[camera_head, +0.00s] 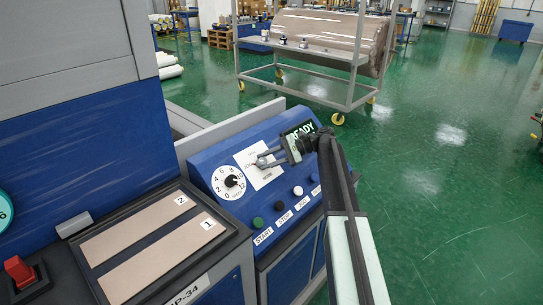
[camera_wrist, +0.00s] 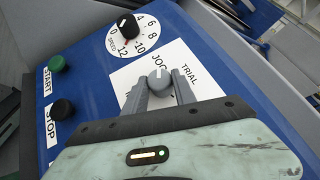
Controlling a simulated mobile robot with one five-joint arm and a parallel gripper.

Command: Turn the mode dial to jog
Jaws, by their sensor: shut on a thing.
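The mode dial (camera_wrist: 158,82) is a small grey knob on a white plate (camera_wrist: 207,83) of the blue sloped panel. In the wrist view a pale mark shows on its upper side, near the word JOG; the exact setting is hard to tell. In the head view my gripper (camera_head: 264,161) reaches in from the right over the white plate (camera_head: 250,157), and the knob is mostly covered.
A black speed dial (camera_wrist: 128,25) with a numbered white face sits beside the plate. A green START button (camera_wrist: 57,63) and a black STOP button (camera_wrist: 62,109) are along the panel's lower edge. A wheeled rack (camera_head: 310,52) stands beyond.

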